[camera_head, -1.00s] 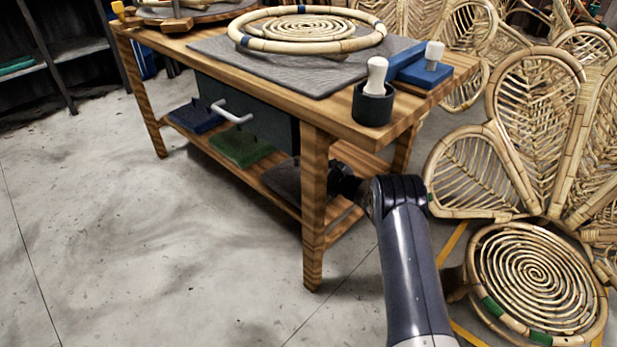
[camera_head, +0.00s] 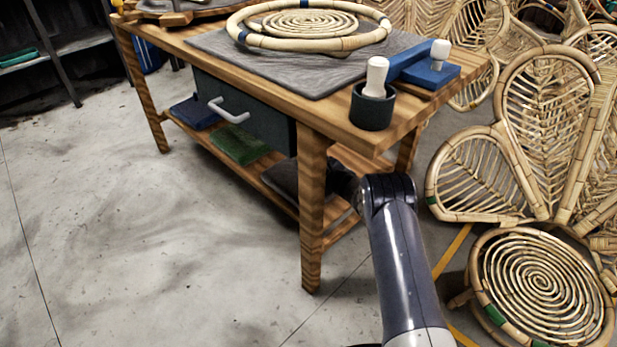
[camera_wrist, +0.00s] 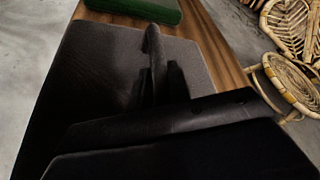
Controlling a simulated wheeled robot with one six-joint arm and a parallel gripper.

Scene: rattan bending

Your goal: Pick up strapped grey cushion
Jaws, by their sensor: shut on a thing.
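The grey cushion (camera_head: 284,177) is at the right end of the table's lower shelf, partly hidden behind the front table leg. In the wrist view the grey cushion (camera_wrist: 95,68) fills much of the left and middle, with a dark upright strap on its top. My gripper (camera_wrist: 161,76) is shut on this strap, with its dark fingers at the strap's sides. In the head view my wrist reaches in under the tabletop from the right, and the fingertips are hidden behind the leg. I cannot tell whether the cushion touches the shelf.
A green cushion (camera_head: 240,145) and a blue cushion (camera_head: 194,112) lie farther left on the shelf. The wooden table leg (camera_head: 313,210) stands close to my arm. A round rattan piece (camera_head: 540,285) and rattan chair backs are at right. The concrete floor at left is clear.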

